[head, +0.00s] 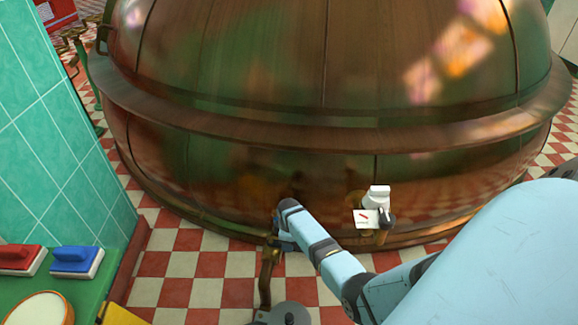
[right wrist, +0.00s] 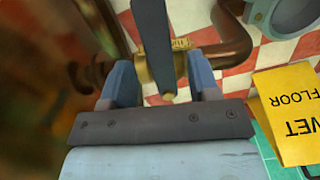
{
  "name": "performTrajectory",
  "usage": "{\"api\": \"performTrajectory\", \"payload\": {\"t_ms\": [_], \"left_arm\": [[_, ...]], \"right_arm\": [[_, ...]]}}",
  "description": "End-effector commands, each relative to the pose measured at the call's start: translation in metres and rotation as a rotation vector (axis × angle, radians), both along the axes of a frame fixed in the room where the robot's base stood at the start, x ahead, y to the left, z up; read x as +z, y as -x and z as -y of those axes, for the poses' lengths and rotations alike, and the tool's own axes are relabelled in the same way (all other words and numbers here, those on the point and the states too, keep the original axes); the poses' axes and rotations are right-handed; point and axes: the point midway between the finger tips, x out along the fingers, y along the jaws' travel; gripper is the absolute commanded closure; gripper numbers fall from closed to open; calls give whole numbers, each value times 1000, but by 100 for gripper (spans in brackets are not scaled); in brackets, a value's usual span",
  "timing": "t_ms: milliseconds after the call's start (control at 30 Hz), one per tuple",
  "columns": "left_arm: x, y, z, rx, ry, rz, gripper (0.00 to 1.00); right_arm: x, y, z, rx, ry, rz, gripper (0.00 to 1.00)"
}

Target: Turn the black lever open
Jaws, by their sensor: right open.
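The black lever (right wrist: 152,40) shows in the right wrist view as a dark bar coming down from the top edge. It lies between the two blue fingers of my right gripper (right wrist: 161,78), with a gap on both sides. A brass valve body (right wrist: 181,62) sits behind it on a brown pipe. In the head view my right gripper (head: 281,236) is low in front of the copper kettle, at the upright brass pipe (head: 266,275). The lever is hard to make out there. My right gripper is open. My left gripper is out of view.
The big copper kettle (head: 240,160) fills the back. A yellow wet-floor sign (right wrist: 290,112) stands nearby. A green counter (head: 88,290) holds brushes at left.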

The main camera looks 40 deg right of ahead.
Motion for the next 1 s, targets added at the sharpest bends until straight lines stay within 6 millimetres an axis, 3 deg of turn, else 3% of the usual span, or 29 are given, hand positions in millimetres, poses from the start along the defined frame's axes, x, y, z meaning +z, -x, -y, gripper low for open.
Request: {"api": "performTrajectory", "payload": {"t_ms": [133, 500, 733, 1000], "left_arm": [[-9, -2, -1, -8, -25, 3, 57], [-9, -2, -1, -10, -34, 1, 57], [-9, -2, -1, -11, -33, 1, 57], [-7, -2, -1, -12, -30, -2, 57]], "right_arm": [[-17, 0, 0, 0, 1, 1, 45], [-19, 0, 0, 1, 1, 1, 45], [-19, 0, 0, 0, 1, 1, 98], [-18, 1, -1, -12, 1, 1, 100]]}}
